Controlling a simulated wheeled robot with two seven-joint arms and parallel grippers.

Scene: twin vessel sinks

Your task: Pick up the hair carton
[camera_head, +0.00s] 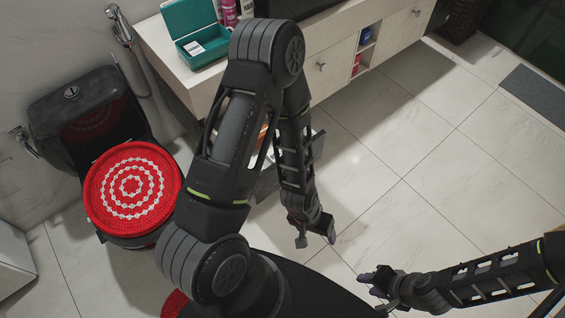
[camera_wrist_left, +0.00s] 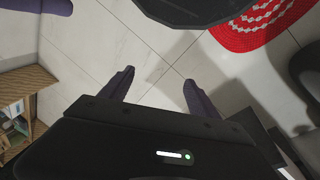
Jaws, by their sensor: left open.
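I cannot make out a hair carton for certain in either view. My left gripper (camera_head: 316,238) is open and empty above the tiled floor in the head view. Its two dark fingers (camera_wrist_left: 160,92) stand apart in the left wrist view, with only floor between them. My right gripper (camera_head: 372,290) is at the lower right of the head view, its fingers apart and nothing seen in them. My left arm hides part of the counter front and floor behind it.
An open green box (camera_head: 192,35) and pink bottles (camera_head: 229,12) stand on the white counter (camera_head: 160,45). A black toilet (camera_head: 85,105) with a red and white round cover (camera_head: 132,187) is at the left. A wooden shelf (camera_wrist_left: 22,100) holds small items.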

